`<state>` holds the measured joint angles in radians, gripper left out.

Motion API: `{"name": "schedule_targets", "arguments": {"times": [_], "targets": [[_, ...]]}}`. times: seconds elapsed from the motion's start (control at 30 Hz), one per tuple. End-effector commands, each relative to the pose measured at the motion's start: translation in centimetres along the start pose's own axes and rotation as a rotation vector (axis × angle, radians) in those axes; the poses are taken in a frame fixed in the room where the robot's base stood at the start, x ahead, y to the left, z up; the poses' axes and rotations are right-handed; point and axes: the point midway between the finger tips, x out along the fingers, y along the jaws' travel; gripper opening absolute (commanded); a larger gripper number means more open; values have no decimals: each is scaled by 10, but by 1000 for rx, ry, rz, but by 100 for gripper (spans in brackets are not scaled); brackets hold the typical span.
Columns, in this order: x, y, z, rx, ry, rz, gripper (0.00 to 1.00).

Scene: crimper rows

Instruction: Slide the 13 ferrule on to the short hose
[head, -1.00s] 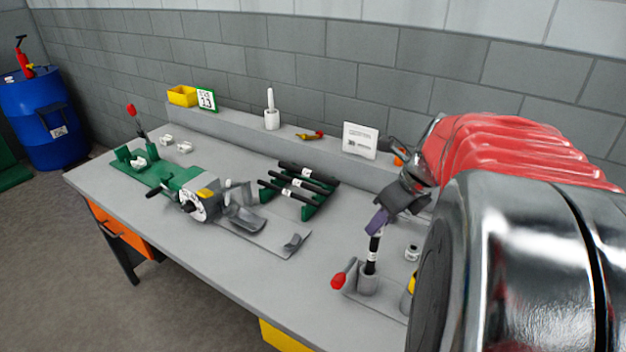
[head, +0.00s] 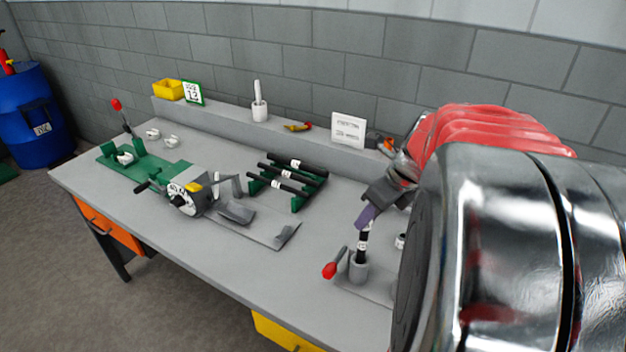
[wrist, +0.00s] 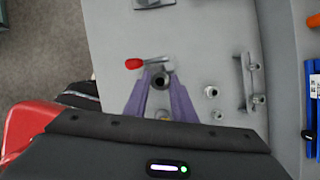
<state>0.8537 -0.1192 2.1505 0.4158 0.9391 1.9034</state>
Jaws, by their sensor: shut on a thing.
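The short hose (head: 362,239) is black with a pale label and stands upright in a grey holder (head: 359,269) at the front right of the bench. My gripper (head: 366,217) has purple fingers and is at the hose's top end. In the wrist view the fingertips (wrist: 159,76) close around a small dark-centred ring, which I take for the 13 ferrule (wrist: 160,82). The ferrule is mostly hidden by the fingers, and I cannot tell how far it sits over the hose. A card marked 13 (head: 193,93) stands on the back ledge by a yellow bin (head: 168,89).
A red-handled lever (head: 330,270) is beside the holder. Small pale fittings (wrist: 212,91) lie to the right in the wrist view. A green rack (head: 300,202) carries several black hoses. A crimper (head: 190,196) stands to its left. A white sign (head: 348,130) stands behind.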

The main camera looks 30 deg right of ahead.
Motion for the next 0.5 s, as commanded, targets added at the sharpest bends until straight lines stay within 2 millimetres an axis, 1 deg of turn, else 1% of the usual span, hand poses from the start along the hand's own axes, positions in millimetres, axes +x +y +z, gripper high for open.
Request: {"name": "schedule_targets", "arguments": {"times": [0.2,0.23,0.5], "targets": [[4,0,-2,1,0,1,1],[4,0,-2,1,0,0,25],[3,0,-2,0,0,0,44]]}}
